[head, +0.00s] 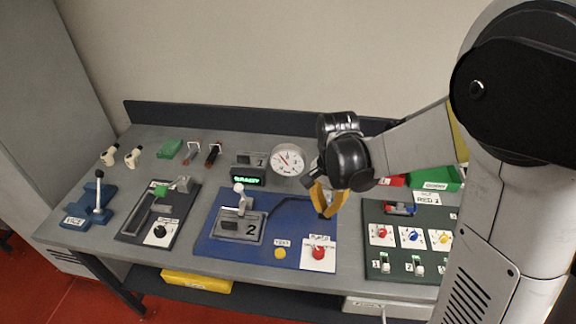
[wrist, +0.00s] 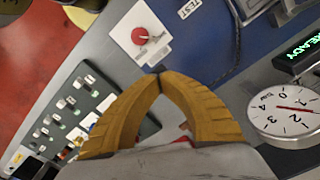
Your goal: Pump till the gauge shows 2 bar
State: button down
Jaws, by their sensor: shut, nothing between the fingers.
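The round white gauge (head: 288,160) stands at the back middle of the bench, left of my gripper. My gripper (head: 327,214) has yellow fingers, above the right edge of the blue panel. In the wrist view its fingertips (wrist: 160,77) meet with nothing between them. It touches no control that I can see.
The blue panel (head: 209,243) carries a white-knobbed lever (head: 240,195), a yellow button (head: 280,253) and a red knob (head: 318,254). A lit green display (head: 248,180) stands behind. A dark switch panel (head: 393,216) lies to the right, a slotted lever panel (head: 132,219) to the left.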

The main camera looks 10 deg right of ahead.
jog(key=shift+s+f+b, duration=0.2)
jog(key=shift+f+b, duration=1.7)
jog(key=shift+f, duration=0.5)
jog(key=shift+r, duration=0.15)
jog(key=shift+w+d+r+p, duration=0.1)
jog(key=shift+w+r+p, duration=0.1)
jog(key=shift+r+p, duration=1.25)
jog(key=shift+w+a+r+p, duration=0.15)
jog(key=shift+r+p, duration=0.85)
jog(key=shift+r, duration=0.85)
jog(key=shift+w+d+r+p, duration=0.15)
jog(key=shift+w+r+p, duration=0.05)
jog(key=shift+r+p, duration=1.25)
jog(key=shift+r, duration=0.15)
jog(key=shift+s+r+n+b, duration=0.3)
jog(key=shift+s+r+b, duration=0.1)
jog(key=shift+b, duration=0.3)
jog(key=s+r+n+t+b, duration=0.2)
jog(key=s+n+t+b, duration=0.5)
jog(key=s, duration=0.5)
jog(key=shift+n+b, duration=0.65)
jog(key=shift+n, duration=0.35)
